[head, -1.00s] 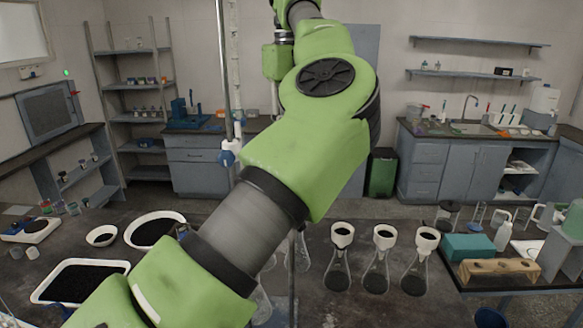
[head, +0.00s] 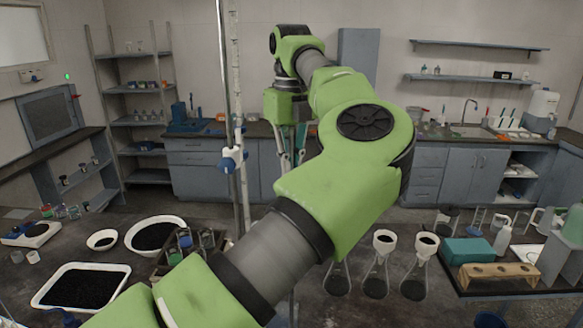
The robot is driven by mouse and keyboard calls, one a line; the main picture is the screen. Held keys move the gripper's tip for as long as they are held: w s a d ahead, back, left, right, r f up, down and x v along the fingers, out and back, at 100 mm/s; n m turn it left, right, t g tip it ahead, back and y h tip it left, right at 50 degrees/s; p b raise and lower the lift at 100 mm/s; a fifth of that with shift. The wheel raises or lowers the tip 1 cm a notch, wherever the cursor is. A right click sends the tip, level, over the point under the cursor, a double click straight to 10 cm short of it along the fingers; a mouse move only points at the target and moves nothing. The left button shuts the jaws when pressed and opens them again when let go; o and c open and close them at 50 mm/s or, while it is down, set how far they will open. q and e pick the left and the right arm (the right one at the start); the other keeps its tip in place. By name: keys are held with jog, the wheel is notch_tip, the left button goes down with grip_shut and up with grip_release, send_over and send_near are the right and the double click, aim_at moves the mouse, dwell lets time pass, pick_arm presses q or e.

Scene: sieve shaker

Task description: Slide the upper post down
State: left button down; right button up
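A tall pale post (head: 237,75) stands upright beside a thin metal rod (head: 222,60), left of the middle in the head view. A blue-and-white clamp (head: 232,160) sits on it about halfway up. I cannot tell which part is the upper post. My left arm crosses the view from the lower left. My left gripper (head: 291,162) points down to the right of the post, apart from it, with its fingers spread and nothing between them. The lower part of the stand is partly hidden by my arm. My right gripper is not in view.
Conical flasks with funnels (head: 376,275) stand right of my arm. A white tray of dark grains (head: 100,270), a bowl of dark grains (head: 155,222) and a bottle rack (head: 180,245) lie left.

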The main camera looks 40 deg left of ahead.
pick_arm(q)
jog(key=shift+f+b, duration=0.4)
jog(key=shift+f, duration=0.1)
notch_tip(320, 180, down, 12)
jog(key=b, duration=0.8)
jog(key=shift+r, duration=0.2)
jog(key=shift+s+d, duration=0.1)
jog(key=c, duration=2.2)
grip_release()
